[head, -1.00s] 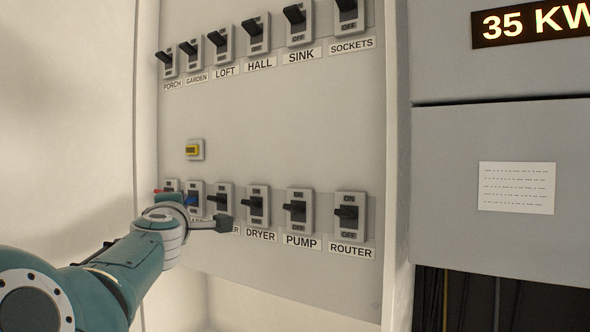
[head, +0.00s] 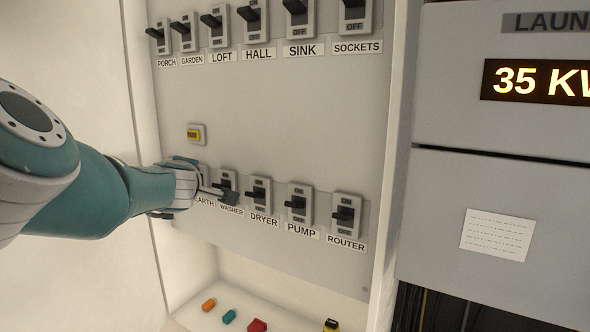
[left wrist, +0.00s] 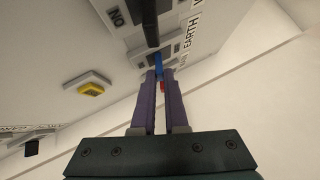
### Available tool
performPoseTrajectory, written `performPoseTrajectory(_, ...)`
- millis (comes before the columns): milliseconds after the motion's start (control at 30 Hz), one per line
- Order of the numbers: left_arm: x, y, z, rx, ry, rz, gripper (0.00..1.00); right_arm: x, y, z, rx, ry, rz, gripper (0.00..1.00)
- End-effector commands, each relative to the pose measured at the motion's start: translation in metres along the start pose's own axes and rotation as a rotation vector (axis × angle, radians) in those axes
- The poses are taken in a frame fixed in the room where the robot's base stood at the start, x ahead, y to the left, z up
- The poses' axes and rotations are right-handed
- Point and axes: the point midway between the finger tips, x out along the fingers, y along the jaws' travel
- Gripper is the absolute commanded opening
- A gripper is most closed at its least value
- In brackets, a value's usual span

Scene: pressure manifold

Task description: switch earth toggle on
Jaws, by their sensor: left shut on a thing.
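The earth toggle has a blue lever (left wrist: 158,66), seen beside the EARTH label (left wrist: 190,38) in the left wrist view. My left gripper (left wrist: 160,76) has its two purple fingers close together on either side of the blue lever's end, shut on it. In the head view my left gripper (head: 190,188) covers the earth toggle, with its label (head: 204,200) showing just below. I cannot tell there whether the toggle is on or off. My right gripper is not in view.
The washer switch (head: 226,182) is close on the right, partly behind my gripper. The dryer (head: 259,194), pump (head: 298,204) and router (head: 345,214) switches follow. A yellow button (head: 194,134) is above, with another switch row higher up. Coloured items lie on the ledge below.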

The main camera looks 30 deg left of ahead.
Motion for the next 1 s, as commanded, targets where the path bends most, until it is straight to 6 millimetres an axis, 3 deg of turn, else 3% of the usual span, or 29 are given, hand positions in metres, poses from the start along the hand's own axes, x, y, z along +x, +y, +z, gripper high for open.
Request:
performPoseTrajectory(500,0.0,0.0007,0.0004,0.008,-0.001,-0.006,0.0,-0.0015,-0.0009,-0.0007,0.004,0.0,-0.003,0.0)
performPoseTrajectory(533,0.0,0.0007,0.0004,0.008,-0.001,-0.006,0.14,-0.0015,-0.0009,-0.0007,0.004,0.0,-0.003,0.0)
performPoseTrajectory(767,0.0,0.0005,0.0003,0.007,-0.001,-0.006,0.4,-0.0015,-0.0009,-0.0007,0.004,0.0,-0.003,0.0)
performPoseTrajectory(1000,-0.0002,0.0005,0.0001,0.007,0.0,-0.006,0.41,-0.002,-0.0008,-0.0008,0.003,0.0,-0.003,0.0)
